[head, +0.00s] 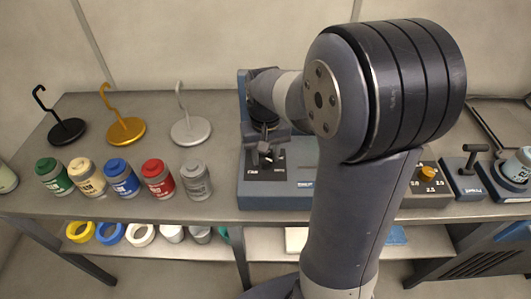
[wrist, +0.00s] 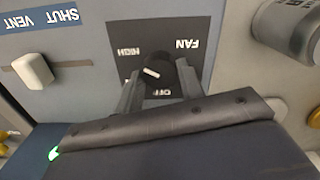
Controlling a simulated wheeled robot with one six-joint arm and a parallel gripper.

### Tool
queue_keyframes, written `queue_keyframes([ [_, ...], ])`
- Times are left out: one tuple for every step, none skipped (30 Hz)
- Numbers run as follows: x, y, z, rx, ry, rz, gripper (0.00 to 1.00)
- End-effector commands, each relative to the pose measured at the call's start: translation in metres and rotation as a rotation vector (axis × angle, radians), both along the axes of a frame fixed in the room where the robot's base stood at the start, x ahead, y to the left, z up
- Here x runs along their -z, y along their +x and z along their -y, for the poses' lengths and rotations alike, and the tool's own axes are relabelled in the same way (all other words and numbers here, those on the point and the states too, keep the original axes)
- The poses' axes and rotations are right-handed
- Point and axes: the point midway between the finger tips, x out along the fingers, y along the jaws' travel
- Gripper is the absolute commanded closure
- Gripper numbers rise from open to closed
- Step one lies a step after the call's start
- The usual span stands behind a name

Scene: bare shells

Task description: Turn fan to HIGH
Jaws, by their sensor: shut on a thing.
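The black fan knob (wrist: 163,72) sits on a dark plate (wrist: 205,32) lettered FAN, HIGH and OFF, which appears upside down in the wrist view. The knob's white mark lies on its left part and points left, toward the side with the HIGH lettering. My gripper (wrist: 160,88) is shut on the knob, one finger on each side. In the head view my gripper (head: 265,152) is over the front of the blue-grey control box (head: 260,202). The knob is mostly hidden there.
A white lever (wrist: 32,71) stands by the SHUT/VENT label on the same panel. Several paint jars, including a red jar (head: 158,179) and grey jar (head: 196,180), stand left of the box. A silver hook stand (head: 190,131) is behind them. An orange knob (head: 427,173) is right of my arm.

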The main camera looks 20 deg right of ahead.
Motion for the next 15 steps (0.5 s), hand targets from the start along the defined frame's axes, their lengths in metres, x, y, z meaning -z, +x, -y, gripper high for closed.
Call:
queue_keyframes([
  [-0.0003,0.0003,0.0000,0.001,0.001,0.001,0.86],
  [-0.0003,0.0003,0.0000,0.001,0.001,0.001,0.86],
  [-0.0003,0.0003,0.0000,0.001,0.001,0.001,0.61],
  [-0.0003,0.0003,0.0000,0.001,0.001,0.001,0.58],
  [-0.0003,0.0003,0.0000,0.001,0.001,0.001,0.56],
  [-0.0003,0.0003,0.0000,0.001,0.001,0.001,0.53],
  [-0.0003,0.0003,0.0000,0.001,0.000,0.001,0.50],
  [-0.0003,0.0003,0.0000,0.000,0.000,0.001,0.48],
  [-0.0002,0.0003,0.0000,0.000,0.000,0.001,0.44],
  [-0.0002,0.0003,0.0000,0.000,0.000,0.001,0.42],
  [-0.0002,0.0002,0.0000,0.000,0.000,0.001,0.41],
  [-0.0002,0.0002,0.0000,0.000,0.000,0.001,0.41],
  [-0.0001,0.0002,0.0000,0.000,0.000,0.001,0.41],
  [-0.0001,0.0002,0.0000,0.000,0.000,0.001,0.41],
  [-0.0001,0.0002,0.0000,0.000,0.000,0.001,0.41],
])
